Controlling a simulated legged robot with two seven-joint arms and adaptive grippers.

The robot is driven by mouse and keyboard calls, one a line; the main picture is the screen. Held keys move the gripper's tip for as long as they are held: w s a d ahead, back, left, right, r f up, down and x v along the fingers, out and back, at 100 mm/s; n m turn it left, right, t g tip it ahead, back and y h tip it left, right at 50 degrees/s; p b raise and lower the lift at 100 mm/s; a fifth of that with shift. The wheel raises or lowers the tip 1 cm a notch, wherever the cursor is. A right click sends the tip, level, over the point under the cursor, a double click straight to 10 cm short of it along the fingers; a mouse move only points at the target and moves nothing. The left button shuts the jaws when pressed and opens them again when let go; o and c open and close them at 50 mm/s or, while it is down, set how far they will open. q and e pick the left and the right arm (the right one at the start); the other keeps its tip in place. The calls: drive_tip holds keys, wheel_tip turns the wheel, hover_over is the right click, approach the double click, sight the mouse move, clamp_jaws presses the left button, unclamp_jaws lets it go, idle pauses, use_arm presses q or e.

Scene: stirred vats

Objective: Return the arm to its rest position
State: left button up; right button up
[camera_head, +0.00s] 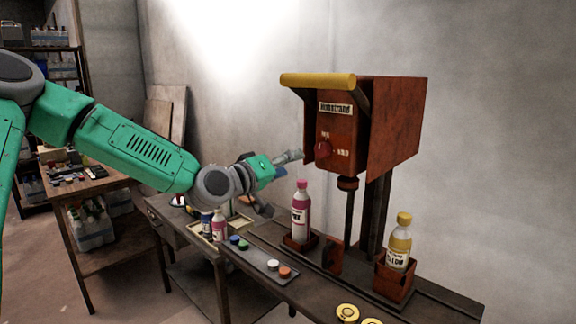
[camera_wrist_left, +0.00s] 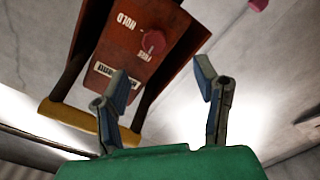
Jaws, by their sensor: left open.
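My left arm comes in from the left in the head view, green with grey joints. My left gripper (camera_head: 280,183) is open and close to the left side of the red-brown machine (camera_head: 395,125). In the left wrist view the two fingers of the left gripper (camera_wrist_left: 165,90) stand apart with nothing between them. The machine shows upside down behind them, with its red knob (camera_wrist_left: 153,42) beyond the fingers. In the head view the red knob (camera_head: 323,149) is on the machine's front, to the right of the gripper. My right gripper is not in view.
A pink bottle (camera_head: 301,212) and a yellow bottle (camera_head: 398,240) stand in red holders on the bench (camera_head: 318,292). A tray (camera_head: 258,262) holds several coloured caps. More bottles stand below the gripper. A shelf and side table are at the left.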

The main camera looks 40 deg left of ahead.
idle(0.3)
use_arm(q)
drive_tip(key=s+d+f+m+g+b, duration=0.1)
drive_tip(key=s+d+f+g, duration=0.25)
drive_tip(key=f, duration=0.65)
drive_tip(key=s+d+f+m+g+b, duration=0.2)
drive_tip(key=s+d+f, duration=0.15)
drive_tip(key=f, duration=0.65)
drive_tip(key=s+d+f+m+g+b, duration=0.1)
drive_tip(key=s+d+f+g, duration=0.2)
drive_tip(key=f, duration=0.7)
drive_tip(key=s+d+f+m+g+b, duration=0.1)
drive_tip(key=s+d+f+g, duration=0.1)
drive_tip(key=s+f, duration=0.5)
drive_tip(key=s+d+f+m+g+y+b, duration=0.1)
drive_tip(key=s+d+f+m+g, duration=0.1)
drive_tip(key=s+f, duration=0.5)
drive_tip(key=s+d+f+m+g+b, duration=0.1)
drive_tip(key=s+f+g, duration=0.3)
drive_tip(key=s, duration=0.9)
wheel_tip(320, 180, down, 3)
drive_tip(key=shift+d+f+m+g+y, duration=0.2)
drive_tip(key=shift+d+m+g+y, duration=0.15)
drive_tip(key=shift+d+m, duration=0.2)
drive_tip(key=shift+w, duration=0.1)
